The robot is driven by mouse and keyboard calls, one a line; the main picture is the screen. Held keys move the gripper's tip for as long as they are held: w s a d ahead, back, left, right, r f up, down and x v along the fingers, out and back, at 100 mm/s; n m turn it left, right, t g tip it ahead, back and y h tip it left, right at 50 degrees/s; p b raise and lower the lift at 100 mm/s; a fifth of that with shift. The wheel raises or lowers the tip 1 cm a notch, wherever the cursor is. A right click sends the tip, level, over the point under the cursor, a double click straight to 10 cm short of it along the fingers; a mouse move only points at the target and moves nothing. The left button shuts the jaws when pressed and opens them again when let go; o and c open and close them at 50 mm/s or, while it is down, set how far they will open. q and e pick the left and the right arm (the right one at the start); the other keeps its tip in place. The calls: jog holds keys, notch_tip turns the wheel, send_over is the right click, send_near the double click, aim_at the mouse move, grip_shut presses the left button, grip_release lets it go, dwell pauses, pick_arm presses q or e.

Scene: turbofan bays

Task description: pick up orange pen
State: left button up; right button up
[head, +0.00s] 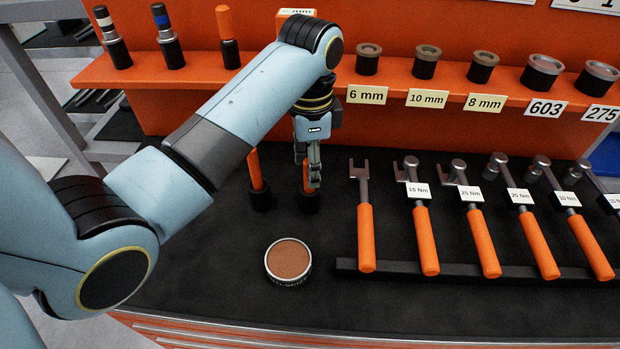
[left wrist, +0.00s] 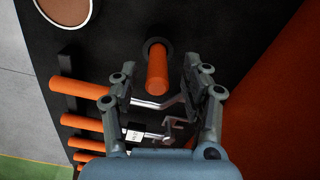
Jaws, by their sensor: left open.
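Two orange pen-like rods stand upright in black holders on the dark bench in the head view. One rod (head: 255,168) is left of my left gripper (head: 312,170). The other rod (head: 306,178) is right at the gripper's fingers, which partly hide it. My left gripper points down and is open. In the left wrist view the gripper (left wrist: 160,78) has its fingers on either side of an orange rod (left wrist: 157,72), with gaps to both sides. A third orange rod (head: 226,24) stands in a black holder on the shelf. My right gripper is not in view.
A round tin (head: 289,261) with a brown top sits in front. A rack (head: 390,267) of orange-handled wrenches is to the right. The orange shelf (head: 300,85) behind holds sockets and label cards. Bench space left of the tin is clear.

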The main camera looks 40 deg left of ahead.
pick_arm(q)
notch_tip(320, 180, down, 2)
jog(key=shift+s+d+f, duration=0.1)
jog(key=shift+f, duration=0.6)
jog(key=shift+c, duration=0.2)
jog(key=c, duration=0.9)
grip_shut()
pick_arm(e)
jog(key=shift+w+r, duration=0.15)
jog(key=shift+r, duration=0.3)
